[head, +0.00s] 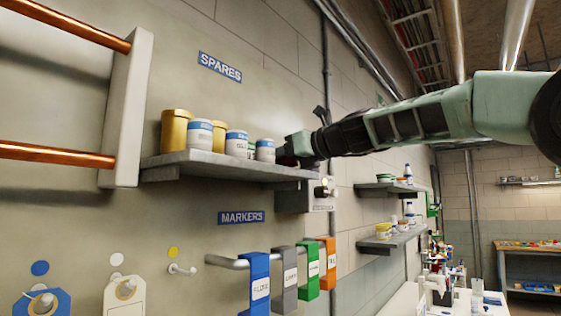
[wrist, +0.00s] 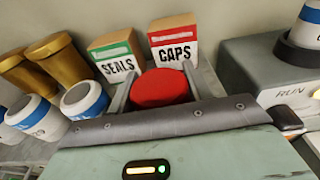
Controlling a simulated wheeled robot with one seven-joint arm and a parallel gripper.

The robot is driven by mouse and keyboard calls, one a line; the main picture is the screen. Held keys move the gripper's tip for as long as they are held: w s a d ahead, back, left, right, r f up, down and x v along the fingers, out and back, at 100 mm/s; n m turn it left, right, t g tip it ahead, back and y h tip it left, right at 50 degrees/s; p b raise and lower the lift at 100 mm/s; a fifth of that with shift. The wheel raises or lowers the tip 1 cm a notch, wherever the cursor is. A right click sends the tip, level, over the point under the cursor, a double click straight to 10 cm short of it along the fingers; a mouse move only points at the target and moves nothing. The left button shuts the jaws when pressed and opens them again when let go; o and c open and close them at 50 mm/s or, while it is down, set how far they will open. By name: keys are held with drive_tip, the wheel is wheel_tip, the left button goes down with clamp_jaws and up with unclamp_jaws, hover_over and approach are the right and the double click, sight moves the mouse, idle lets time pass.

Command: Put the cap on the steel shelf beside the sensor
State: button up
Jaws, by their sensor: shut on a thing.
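My gripper (head: 292,150) is at the right end of the grey steel shelf (head: 220,163) under the SPARES sign. In the wrist view my gripper (wrist: 158,80) is shut on a round red cap (wrist: 160,88), with a finger on either side. The cap is in front of two small boxes, one labelled SEALS (wrist: 117,56) and one labelled CAPS (wrist: 174,40). I cannot tell whether the cap touches the shelf. In the head view the cap is not clearly visible. I cannot make out a sensor for certain.
Gold tubs (head: 175,130) and white-and-blue jars (head: 236,143) crowd the shelf left of my gripper. A grey housing marked RUN (wrist: 250,72) is close on the right in the wrist view. Coloured tags hang from a rail (head: 228,262) below.

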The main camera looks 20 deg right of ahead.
drive_tip(key=shift+f+b, duration=0.35)
drive_tip(key=shift+f, duration=0.05)
drive_tip(key=shift+f, duration=0.2)
drive_tip(key=o, duration=0.7)
drive_tip(key=shift+r, duration=0.25)
drive_tip(key=b+v, duration=0.1)
drive_tip(key=v, duration=0.3)
drive_tip(key=b+v, duration=0.1)
drive_tip(key=v, duration=0.3)
drive_tip(key=b+v, duration=0.2)
drive_tip(key=v, duration=0.2)
drive_tip(key=shift+r, duration=0.35)
